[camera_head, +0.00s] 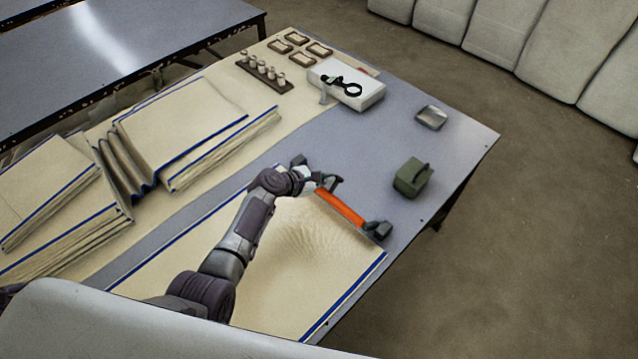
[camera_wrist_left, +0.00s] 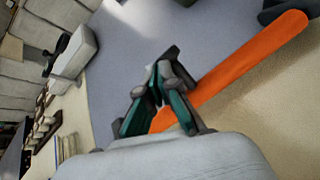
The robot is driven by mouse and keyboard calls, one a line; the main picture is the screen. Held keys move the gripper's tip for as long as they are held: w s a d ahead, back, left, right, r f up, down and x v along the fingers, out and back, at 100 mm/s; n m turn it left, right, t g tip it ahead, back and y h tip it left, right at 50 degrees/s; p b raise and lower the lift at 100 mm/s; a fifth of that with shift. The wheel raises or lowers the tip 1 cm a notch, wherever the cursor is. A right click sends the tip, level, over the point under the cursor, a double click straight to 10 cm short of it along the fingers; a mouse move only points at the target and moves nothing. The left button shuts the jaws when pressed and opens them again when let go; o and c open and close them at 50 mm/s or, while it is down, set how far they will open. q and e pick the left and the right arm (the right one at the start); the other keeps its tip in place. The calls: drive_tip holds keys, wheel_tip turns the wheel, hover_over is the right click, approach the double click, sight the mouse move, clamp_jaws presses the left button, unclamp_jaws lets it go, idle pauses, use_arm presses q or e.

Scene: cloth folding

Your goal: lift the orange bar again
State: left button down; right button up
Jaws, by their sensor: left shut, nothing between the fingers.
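The orange bar (camera_head: 342,208) lies across the far edge of the cream cloth (camera_head: 230,290). A dark end block (camera_head: 377,230) sits at its right end, and another dark block (camera_head: 298,160) shows near its left end, partly behind my arm. My left gripper (camera_head: 326,182) is at the left part of the bar, and my arm hides some of the bar there. In the left wrist view the gripper (camera_wrist_left: 158,74) is shut and empty, with the orange bar (camera_wrist_left: 245,65) running beside and partly behind its fingers. My right gripper is not in view.
A green box (camera_head: 411,177) and a small metal tray (camera_head: 431,117) stand to the right on the grey table (camera_head: 440,150). A white box (camera_head: 346,84) with a black ring-shaped tool is at the back. Folded cloth stacks (camera_head: 185,125) lie to the left.

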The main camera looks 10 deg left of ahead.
use_arm(q)
drive_tip(key=shift+w+d+r+b, duration=0.1)
drive_tip(key=shift+w+d+b, duration=0.1)
drive_tip(key=shift+w+d, duration=0.4)
drive_tip(key=shift+w+d+r+b, duration=0.1)
drive_tip(key=shift+w+d+b, duration=0.2)
drive_tip(key=shift+w, duration=0.55)
drive_tip(key=shift+w+d+r+b, duration=0.1)
drive_tip(key=shift+w+d+b, duration=0.05)
drive_tip(key=shift+w+d, duration=0.45)
drive_tip(key=shift+w+a+f, duration=0.1)
